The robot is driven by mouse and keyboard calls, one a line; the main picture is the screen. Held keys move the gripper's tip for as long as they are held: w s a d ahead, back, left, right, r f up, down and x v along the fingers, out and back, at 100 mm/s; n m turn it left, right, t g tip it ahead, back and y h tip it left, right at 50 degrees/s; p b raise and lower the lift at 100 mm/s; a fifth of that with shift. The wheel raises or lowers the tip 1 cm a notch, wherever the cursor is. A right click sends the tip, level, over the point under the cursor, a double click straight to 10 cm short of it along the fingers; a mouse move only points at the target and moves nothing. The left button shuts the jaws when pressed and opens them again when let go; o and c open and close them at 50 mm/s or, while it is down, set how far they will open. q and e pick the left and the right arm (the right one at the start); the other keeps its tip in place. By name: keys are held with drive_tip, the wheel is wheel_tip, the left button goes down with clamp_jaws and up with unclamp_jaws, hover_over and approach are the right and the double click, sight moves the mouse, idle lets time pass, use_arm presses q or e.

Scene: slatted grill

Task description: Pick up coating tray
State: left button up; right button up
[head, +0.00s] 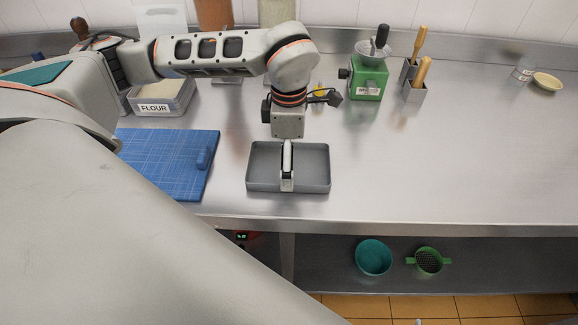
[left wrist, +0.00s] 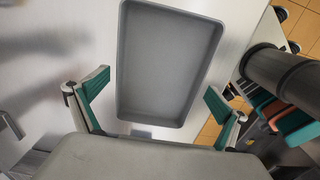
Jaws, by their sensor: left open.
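The coating tray (head: 318,165) is a shallow grey rectangular tray on the steel counter, near its front edge. In the left wrist view the tray (left wrist: 170,60) shows as one empty compartment with raised walls. My left gripper (head: 288,165) points down over the middle of the tray, and one finger hides a strip of it. In the left wrist view my left gripper (left wrist: 156,82) is open, with its teal-padded fingers apart and the tray showing between them. I cannot tell whether a finger touches the tray. My right gripper is in neither view.
A blue board (head: 180,175) lies left of the tray, with a flour box (head: 158,100) behind it. A green grinder (head: 368,80) and tool holders (head: 413,90) stand behind right. The counter (head: 460,160) right of the tray is clear. A teal bowl (head: 373,258) sits on the lower shelf.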

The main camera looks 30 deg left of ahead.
use_arm(q)
drive_tip(key=shift+f, duration=0.3)
drive_tip(key=c, duration=1.1)
drive_tip(key=shift+r, duration=0.1)
wheel_tip(320, 180, up, 20)
